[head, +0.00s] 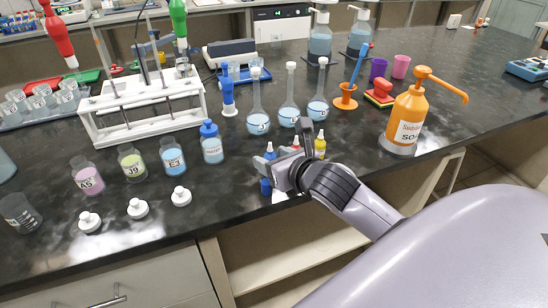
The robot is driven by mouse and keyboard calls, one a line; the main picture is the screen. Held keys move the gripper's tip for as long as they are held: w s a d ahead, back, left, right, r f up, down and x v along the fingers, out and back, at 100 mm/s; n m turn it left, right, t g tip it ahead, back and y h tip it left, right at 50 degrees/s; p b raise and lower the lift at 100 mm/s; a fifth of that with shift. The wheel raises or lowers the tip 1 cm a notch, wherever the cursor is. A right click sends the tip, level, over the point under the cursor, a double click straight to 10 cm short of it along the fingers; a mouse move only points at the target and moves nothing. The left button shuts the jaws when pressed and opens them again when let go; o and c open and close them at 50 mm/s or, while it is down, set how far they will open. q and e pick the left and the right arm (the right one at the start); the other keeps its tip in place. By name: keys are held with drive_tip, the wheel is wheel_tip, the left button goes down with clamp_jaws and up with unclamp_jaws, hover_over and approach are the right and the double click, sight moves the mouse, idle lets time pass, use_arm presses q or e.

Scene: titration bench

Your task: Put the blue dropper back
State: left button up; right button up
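A small dropper bottle with a blue tip (270,151) stands near the front edge of the bench, just beyond my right gripper (284,168). A red-tipped one (296,143) and a yellow-capped one (320,147) stand close to its right. My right gripper reaches in from the lower right and partly covers this group. A small blue piece (265,186) shows at the gripper's near left side; I cannot tell what it belongs to. The gripper's fingers are too hidden to tell if they hold anything. My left gripper is not in view.
Volumetric flasks (289,112) stand behind the gripper. A blue-capped bottle (212,143) and labelled jars (172,158) stand to the left, with white stoppers (181,196) in front. An orange soap pump (407,120) stands to the right. The front edge is close.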

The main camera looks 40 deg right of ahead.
drive_tip(key=shift+r, duration=0.2)
drive_tip(key=v, duration=0.6)
drive_tip(key=shift+s, duration=0.1)
drive_tip(key=shift+p+v, duration=2.9)
drive_tip(key=shift+p, duration=0.1)
drive_tip(key=s+a+f+m+g+y, duration=0.1)
drive_tip(key=s+a+f+m, duration=0.1)
drive_tip(key=f+m, duration=0.5)
drive_tip(key=s+a+f+m+g+y, duration=0.1)
drive_tip(key=a+f+m, duration=0.3)
drive_tip(key=m, duration=1.1)
drive_tip(key=s+a+f+m+g+y, duration=0.1)
drive_tip(key=s+a+f+m, duration=0.2)
drive_tip(key=f+m, duration=0.8)
drive_tip(key=shift+s+a, duration=0.2)
drive_tip(key=shift+s, duration=0.2)
